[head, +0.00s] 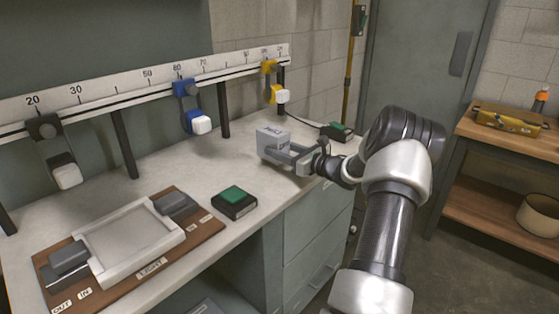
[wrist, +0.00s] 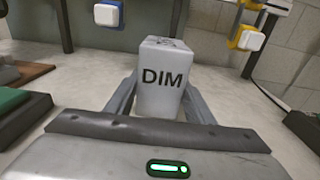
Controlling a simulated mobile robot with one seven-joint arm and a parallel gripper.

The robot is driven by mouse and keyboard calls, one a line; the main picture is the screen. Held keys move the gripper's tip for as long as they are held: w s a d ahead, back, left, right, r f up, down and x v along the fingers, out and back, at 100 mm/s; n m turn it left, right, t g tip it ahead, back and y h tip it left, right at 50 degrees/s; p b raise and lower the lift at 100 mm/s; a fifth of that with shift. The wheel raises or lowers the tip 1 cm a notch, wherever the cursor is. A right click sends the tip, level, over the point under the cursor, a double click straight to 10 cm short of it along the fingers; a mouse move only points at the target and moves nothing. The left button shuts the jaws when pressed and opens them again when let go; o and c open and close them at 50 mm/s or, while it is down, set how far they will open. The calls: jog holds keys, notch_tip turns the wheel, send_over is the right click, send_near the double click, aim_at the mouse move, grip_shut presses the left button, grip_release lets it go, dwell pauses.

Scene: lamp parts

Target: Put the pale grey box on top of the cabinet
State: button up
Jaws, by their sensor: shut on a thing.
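A pale grey box (head: 271,140) with dark lettering is at the far right part of the worktop in the head view. In the wrist view the box (wrist: 162,78) stands upright and reads "DIM". My gripper (head: 288,156) is shut on it, with one finger on each side of the box (wrist: 161,100). I cannot tell whether the box touches the worktop. A grey-green drawer cabinet (head: 318,235) is under the right end of the worktop. No other thing is clearly a cabinet.
A black block with a green top (head: 234,203) and a similar one (head: 338,131) lie on the worktop (head: 215,165). A wooden board with a pale tray (head: 130,242) is at the front left. A numbered rail (head: 130,83) holds black, blue and yellow clamps. A wooden shelf (head: 510,140) stands right.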

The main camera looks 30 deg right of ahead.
jog(key=shift+f, duration=1.75)
jog(key=shift+f+b, duration=0.1)
jog(key=shift+b, duration=0.25)
jog(key=o, duration=1.2)
jog(key=shift+c, duration=0.2)
jog(key=shift+s, duration=0.15)
jog(key=p+v, duration=0.1)
jog(key=v, duration=1)
jog(key=shift+s+d, duration=0.15)
jog(key=shift+s, duration=0.15)
